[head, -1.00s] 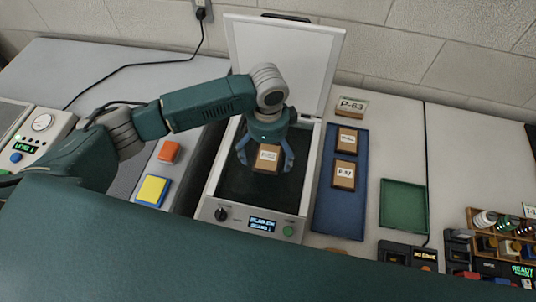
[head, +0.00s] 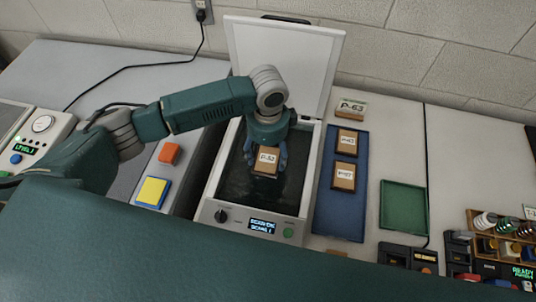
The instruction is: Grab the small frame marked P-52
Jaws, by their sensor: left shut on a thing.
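The small brown frame with a white label that reads like P-52 (head: 267,161) is over the dark bed of the open scanner (head: 262,209). My left gripper (head: 266,155) reaches down from above and is shut on this frame, with its fingers on the frame's sides. The fingers partly hide the frame's far end. I cannot tell whether the frame still touches the bed. My right gripper is not in view.
Two similar frames (head: 347,141) (head: 344,175) lie on a blue mat (head: 338,220) to the right. A P-63 label block (head: 351,107) stands behind it. A green tray (head: 403,223) is empty. The scanner lid (head: 285,62) stands open at the back.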

